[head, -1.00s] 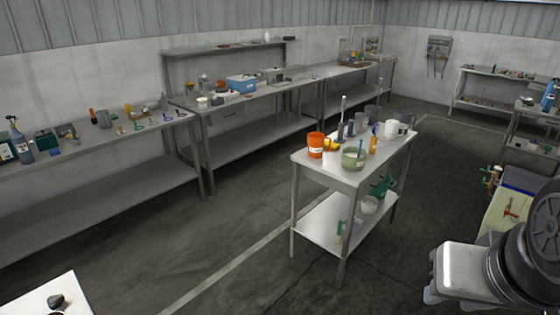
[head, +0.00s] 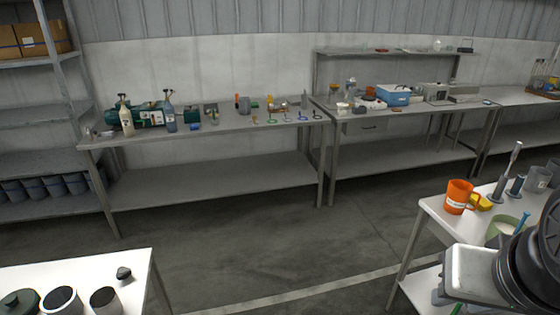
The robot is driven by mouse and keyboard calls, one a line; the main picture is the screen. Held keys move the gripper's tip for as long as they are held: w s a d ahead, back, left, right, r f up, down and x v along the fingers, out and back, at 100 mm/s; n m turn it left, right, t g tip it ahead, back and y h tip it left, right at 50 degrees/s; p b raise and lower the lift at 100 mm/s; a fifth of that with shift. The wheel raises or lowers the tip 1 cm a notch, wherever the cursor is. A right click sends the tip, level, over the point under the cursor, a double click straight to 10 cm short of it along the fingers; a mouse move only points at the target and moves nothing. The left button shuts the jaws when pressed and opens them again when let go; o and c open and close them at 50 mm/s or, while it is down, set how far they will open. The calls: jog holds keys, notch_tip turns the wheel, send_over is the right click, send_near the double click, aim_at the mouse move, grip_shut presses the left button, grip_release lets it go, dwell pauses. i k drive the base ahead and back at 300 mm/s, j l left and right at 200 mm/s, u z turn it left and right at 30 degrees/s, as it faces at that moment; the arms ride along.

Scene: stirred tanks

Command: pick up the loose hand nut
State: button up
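A small dark knob-like piece (head: 124,274), which may be the loose hand nut, sits alone near the back right corner of a white-topped table (head: 60,272) at the lower left. It is too small to make out its shape for certain. Nothing touches it. My gripper is not in view; only a bulky white and black part of my own arm shows at the lower right, well apart from that table.
A dark green lidded pot (head: 20,302) and two dark-topped cylinders (head: 62,300) stand on the same table. Crowded benches (head: 222,122) line the back wall. Open floor lies between.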

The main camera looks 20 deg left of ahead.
aim_at(124, 272)
jog(key=i+j+u, duration=0.1)
jog(key=i+u, duration=0.7)
jog(key=i+l+u, duration=0.15)
jog(key=i+u, duration=0.45)
jog(key=u, duration=0.25)
jog(key=i+u, duration=0.3)
jog(key=u, duration=0.2)
jog(key=i+l+u, duration=0.2)
jog(key=u, duration=0.3)
jog(key=i+l+u, duration=0.25)
jog(key=u, duration=0.2)
jog(key=i+l+u, duration=0.45)
jog(key=k+j, duration=0.05)
jog(key=j, duration=0.05)
